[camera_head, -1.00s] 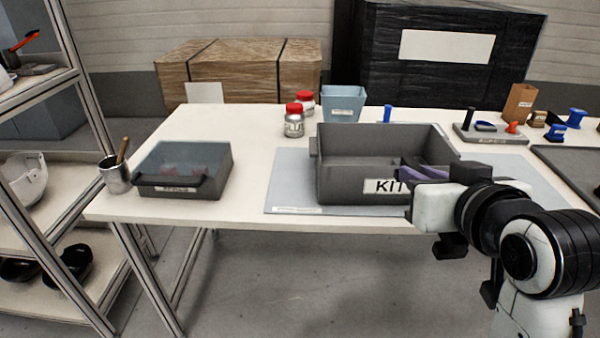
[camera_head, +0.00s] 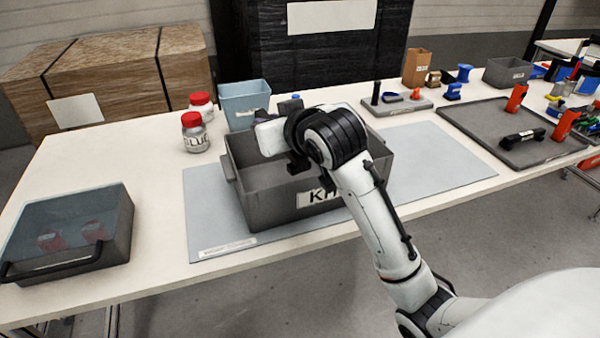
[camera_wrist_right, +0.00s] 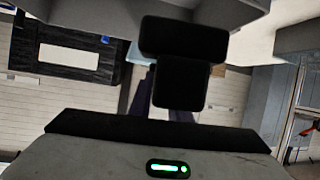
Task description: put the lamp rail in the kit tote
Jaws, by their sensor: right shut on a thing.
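The kit tote (camera_head: 270,210) is a grey open box with a "KIT" label, standing on a pale blue mat on the table. My right gripper (camera_head: 264,117) is above the tote's rear part, its wrist in front of most of it. It is shut on the lamp rail, which is largely hidden in the head view. In the right wrist view a black T-shaped block (camera_wrist_right: 182,60) stands before the dark purple fingers; I cannot tell how much of it is the rail. My left gripper is out of view.
A blue bin (camera_head: 244,100) and red-lidded jars (camera_head: 195,133) stand behind and left of the tote. A lidded grey box (camera_head: 118,225) is at the left. A dark tray (camera_head: 480,120) with a black part and red pieces lies at the right.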

